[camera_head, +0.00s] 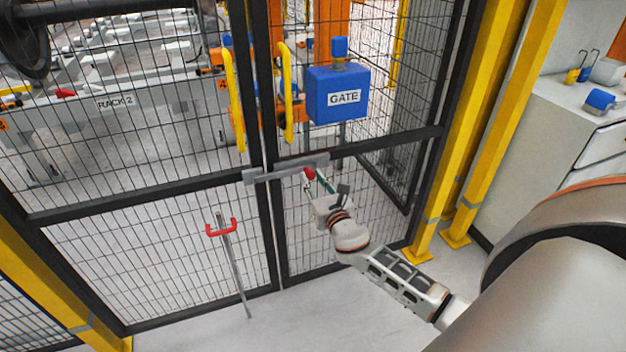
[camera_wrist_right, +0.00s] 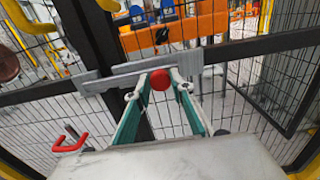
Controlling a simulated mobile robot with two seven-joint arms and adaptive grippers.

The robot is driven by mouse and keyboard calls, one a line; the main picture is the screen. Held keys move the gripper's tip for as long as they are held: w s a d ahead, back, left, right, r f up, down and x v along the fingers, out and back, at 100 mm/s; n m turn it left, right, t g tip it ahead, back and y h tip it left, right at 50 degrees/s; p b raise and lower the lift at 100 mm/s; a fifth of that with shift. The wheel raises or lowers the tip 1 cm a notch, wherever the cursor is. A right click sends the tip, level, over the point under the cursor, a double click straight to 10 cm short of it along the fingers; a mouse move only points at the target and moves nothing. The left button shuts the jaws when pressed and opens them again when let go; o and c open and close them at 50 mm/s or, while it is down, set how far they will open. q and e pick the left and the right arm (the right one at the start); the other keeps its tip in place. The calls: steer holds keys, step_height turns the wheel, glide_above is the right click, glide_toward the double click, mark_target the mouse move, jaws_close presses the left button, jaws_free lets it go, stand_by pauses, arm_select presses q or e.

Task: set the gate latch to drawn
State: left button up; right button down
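The gate latch is a grey sliding bar (camera_head: 285,168) lying across the dark upright posts where the mesh gate meets its neighbour. Its left end overlaps the left post. The bar also shows in the wrist view (camera_wrist_right: 120,80), with a grey bracket (camera_wrist_right: 187,65) at its right. A red round knob (camera_wrist_right: 160,79) sits on the latch; it shows in the head view (camera_head: 310,174) too. My right gripper (camera_wrist_right: 161,80) has its green fingers on either side of the knob, and the tips appear to touch it. My left gripper is out of view.
Yellow handles (camera_head: 286,92) stand on the gate above the latch. A blue GATE box (camera_head: 338,95) is behind the mesh. Yellow posts (camera_head: 490,120) and a white cabinet (camera_head: 550,130) are right.

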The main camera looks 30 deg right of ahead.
steer(key=s+d, duration=0.1)
steer(key=d, duration=0.5)
steer(key=shift+s, duration=0.25)
steer(key=shift+d, duration=0.2)
steer(key=c, duration=1.8)
jaws_free()
steer(key=shift+o, duration=0.2)
steer(key=v, duration=1.2)
